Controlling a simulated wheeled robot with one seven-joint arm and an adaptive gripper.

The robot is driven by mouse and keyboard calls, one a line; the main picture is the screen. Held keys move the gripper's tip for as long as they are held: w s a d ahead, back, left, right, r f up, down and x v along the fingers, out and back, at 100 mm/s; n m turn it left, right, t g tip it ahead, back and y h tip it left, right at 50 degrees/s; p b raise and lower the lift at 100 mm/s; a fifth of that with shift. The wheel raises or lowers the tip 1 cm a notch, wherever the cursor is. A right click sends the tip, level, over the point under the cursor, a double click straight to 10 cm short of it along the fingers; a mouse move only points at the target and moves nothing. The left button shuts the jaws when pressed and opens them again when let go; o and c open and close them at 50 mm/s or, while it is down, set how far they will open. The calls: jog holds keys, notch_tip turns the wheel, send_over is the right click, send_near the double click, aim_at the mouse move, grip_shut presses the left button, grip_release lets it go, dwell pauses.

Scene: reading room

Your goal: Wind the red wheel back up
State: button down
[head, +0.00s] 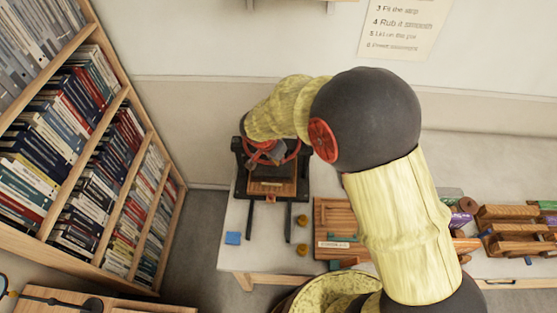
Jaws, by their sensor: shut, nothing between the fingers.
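The red wheel (291,155) sits on top of a dark press (240,158) at the left end of the table. Only parts of its rim show, because my arm crosses above it. My gripper (264,160) points down at the wheel, within or just over its rim. It is shut with nothing held. Its fingertips are small and partly hidden, so I cannot tell whether they touch the wheel. A wooden board (267,188) lies in the press below the wheel.
A bookcase (75,130) stands close on the left. On the table (229,258) are a blue square (233,238), small yellow-brown pieces (302,249), a slatted wooden tray (330,215) and wooden racks (510,228) at right. A notice (405,22) hangs on the wall.

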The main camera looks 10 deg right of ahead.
jog(key=shift+d, duration=0.25)
jog(key=shift+w+d+n+t+y+b, duration=0.15)
jog(key=shift+w+d+n+b, duration=0.25)
jog(key=shift+d+b, duration=0.45)
jog(key=shift+w+d+n+t+y+b, duration=0.1)
jog(key=shift+w+d+n+b, duration=0.25)
jog(key=shift+d+b, duration=0.45)
jog(key=shift+w+d+n+t+y+b, duration=0.2)
jog(key=shift+d+n+b, duration=0.25)
jog(key=shift+d+b, duration=0.4)
jog(key=shift+w, duration=0.1)
